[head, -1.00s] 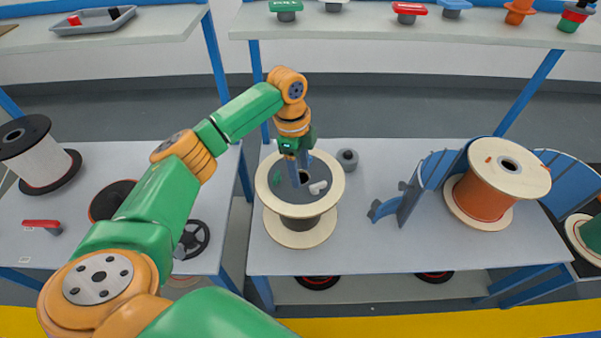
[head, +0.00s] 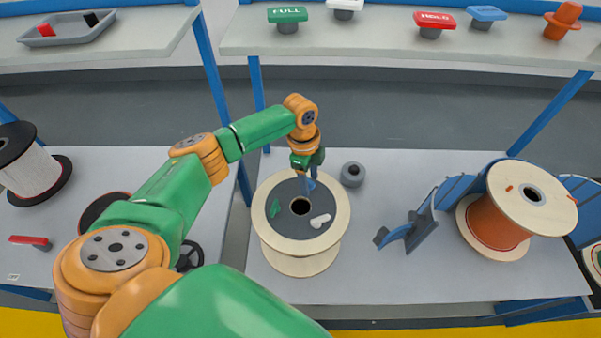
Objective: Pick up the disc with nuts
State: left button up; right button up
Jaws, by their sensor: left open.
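A wooden spool (head: 263,228) stands upright on the table. A dark grey disc (head: 287,226) with a hole in its middle lies on the spool's top. A small green piece (head: 275,208) and a small white piece (head: 320,220) lie on the disc; I cannot tell whether either is a nut. My left gripper (head: 309,186) is open, pointing down at the far right part of the disc. Its fingertips are small and partly hidden by the wrist, and I cannot tell whether they touch the disc. My right gripper is not in view.
A grey round knob (head: 352,174) stands right of the spool. A blue bracket (head: 400,235) and an orange-wound spool (head: 490,225) stand farther right on the grey table (head: 350,275). A shelf with coloured signs (head: 287,15) runs behind. The front middle of the table is clear.

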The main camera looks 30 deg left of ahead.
pick_arm(q)
jog(key=shift+w+a+f, duration=0.1)
jog(key=shift+w+f, duration=0.15)
jog(key=shift+f, duration=0.1)
grip_shut()
jog(key=shift+r, duration=0.1)
dwell(1.0)
